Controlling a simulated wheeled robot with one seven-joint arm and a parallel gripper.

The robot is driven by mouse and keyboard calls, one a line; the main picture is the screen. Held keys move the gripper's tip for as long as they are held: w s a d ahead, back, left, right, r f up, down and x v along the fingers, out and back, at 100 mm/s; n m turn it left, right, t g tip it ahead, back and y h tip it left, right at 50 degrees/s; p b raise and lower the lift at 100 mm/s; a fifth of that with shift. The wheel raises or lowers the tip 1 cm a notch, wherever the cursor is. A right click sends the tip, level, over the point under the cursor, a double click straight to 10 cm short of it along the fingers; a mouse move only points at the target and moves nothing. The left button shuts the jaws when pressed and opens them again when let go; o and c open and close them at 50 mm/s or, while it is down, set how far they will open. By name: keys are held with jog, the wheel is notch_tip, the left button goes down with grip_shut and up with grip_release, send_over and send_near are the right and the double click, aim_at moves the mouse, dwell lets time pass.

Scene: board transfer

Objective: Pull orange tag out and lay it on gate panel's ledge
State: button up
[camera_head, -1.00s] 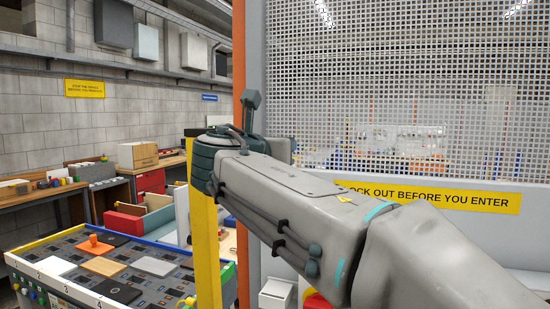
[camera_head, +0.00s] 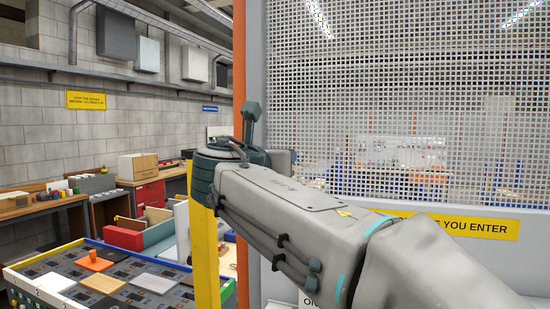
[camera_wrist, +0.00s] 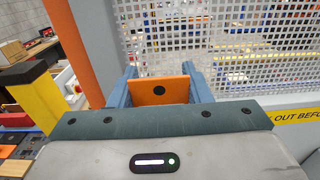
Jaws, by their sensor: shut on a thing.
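In the wrist view my gripper (camera_wrist: 160,75) has its two blue fingers on either side of an orange tag (camera_wrist: 146,92). The tag is a flat plate with a dark round spot, held upright between the fingers. Behind it is the gate panel (camera_wrist: 215,40), a perforated mesh in a grey frame. In the head view the gate panel (camera_head: 400,90) fills the right side, and my arm crosses in front of it. My fingers and the tag are hidden there. I cannot make out the ledge in either view.
A yellow post (camera_head: 205,255) stands just left of my wrist, and an orange upright (camera_head: 239,60) runs beside the gate frame. A board with tiles (camera_head: 120,245) lies at lower left. A yellow sign (camera_head: 470,226) on the gate is partly covered by my arm.

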jog(key=shift+r+p, duration=0.85)
jog(key=shift+r, duration=0.1)
jog(key=shift+s, duration=0.1)
jog(key=v, duration=0.6)
dwell(0.5)
